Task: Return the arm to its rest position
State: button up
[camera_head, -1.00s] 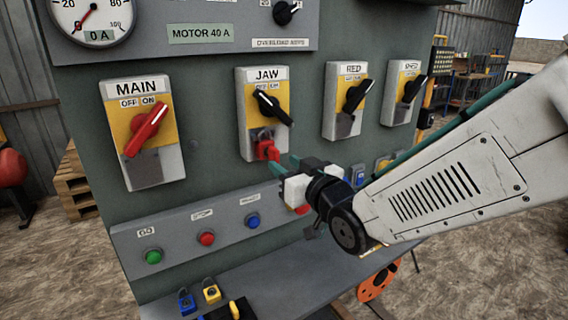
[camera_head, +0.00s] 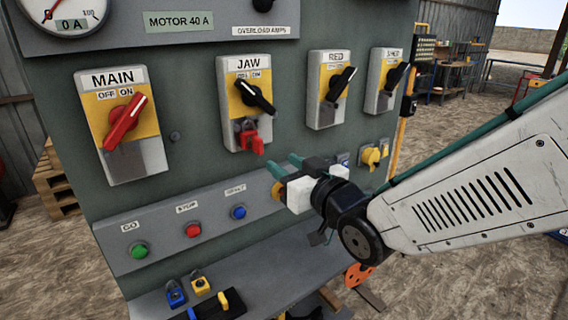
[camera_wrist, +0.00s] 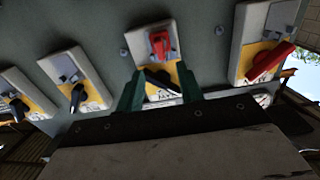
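My gripper (camera_head: 284,167) is open and empty, its two teal fingers apart. It is in front of the panel, below and right of the JAW switch (camera_head: 250,95). A red padlock (camera_head: 252,141) hangs on the lower part of that switch, clear of the fingers in the head view. In the wrist view, the red padlock (camera_wrist: 160,43) shows beyond and between the spread fingers (camera_wrist: 158,88). My arm reaches in from the right.
The MAIN switch (camera_head: 125,120) with its red handle is at the left. Two more black-handled switches (camera_head: 333,88) are at the right. A shelf (camera_head: 265,275) below the buttons holds small blue and yellow padlocks (camera_head: 200,286). Open floor lies to the right.

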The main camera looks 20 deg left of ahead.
jog(key=d+f+g+h, duration=0.25)
jog(key=f+h, duration=0.25)
jog(key=f, duration=0.4)
jog(key=s+d+f+m+g+h, duration=0.1)
jog(key=s+d+h, duration=0.15)
jog(key=d, duration=0.35)
jog(key=s+d+f+m+g+h, duration=0.1)
jog(key=d+f+m+g+h, duration=0.15)
jog(key=d, duration=0.45)
jog(key=s+d+r+m+g+h, duration=0.2)
jog(key=s+d+r+m, duration=0.1)
jog(key=s+d, duration=0.6)
jog(key=s+d+r+m+g+h, duration=0.1)
jog(key=s+d+r+m+g, duration=0.1)
jog(key=s+d+r, duration=0.3)
jog(key=s+d+m, duration=0.1)
jog(key=s+d, duration=0.3)
jog(key=d, duration=0.6)
jog(key=shift+h, duration=0.4)
